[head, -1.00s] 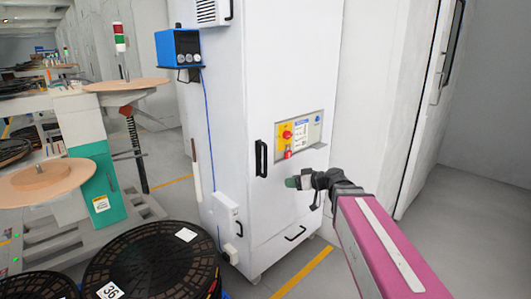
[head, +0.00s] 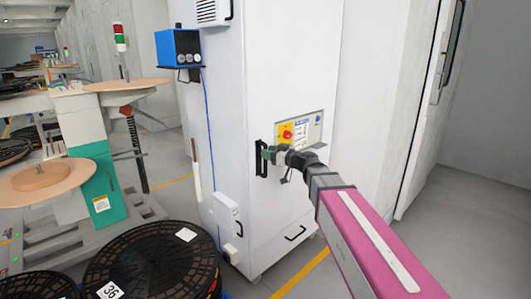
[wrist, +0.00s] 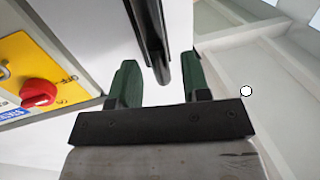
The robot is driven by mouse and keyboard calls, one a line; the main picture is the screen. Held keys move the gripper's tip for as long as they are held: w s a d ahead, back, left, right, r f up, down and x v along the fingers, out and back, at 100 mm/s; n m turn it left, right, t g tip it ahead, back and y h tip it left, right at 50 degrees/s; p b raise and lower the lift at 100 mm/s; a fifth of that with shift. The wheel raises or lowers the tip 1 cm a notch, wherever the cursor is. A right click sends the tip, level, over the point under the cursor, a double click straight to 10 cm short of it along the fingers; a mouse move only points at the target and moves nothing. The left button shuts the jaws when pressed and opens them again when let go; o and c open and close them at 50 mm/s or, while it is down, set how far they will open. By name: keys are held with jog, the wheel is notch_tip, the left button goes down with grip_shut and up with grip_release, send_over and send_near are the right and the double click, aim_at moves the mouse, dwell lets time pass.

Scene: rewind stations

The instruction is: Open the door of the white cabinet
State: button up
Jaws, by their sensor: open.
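The white cabinet (head: 275,75) stands upright in the middle of the head view, with its door shut. Its black vertical door handle (head: 261,168) is on the left part of the front. My gripper (head: 269,153) is at the handle, with its green fingers open. In the wrist view, the handle (wrist: 149,35) runs between the two spread fingers (wrist: 160,85), with a gap visible on each side. My gripper partly hides the handle in the head view.
A control panel with a red knob (head: 287,134) is right of the handle. A lower black handle (head: 295,233) is below. Black reels (head: 150,270) stand at the front left. Open floor (head: 455,230) lies to the right.

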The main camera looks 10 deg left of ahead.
jog(key=shift+x, duration=1.05)
grip_shut()
jog(key=shift+s+d, duration=0.1)
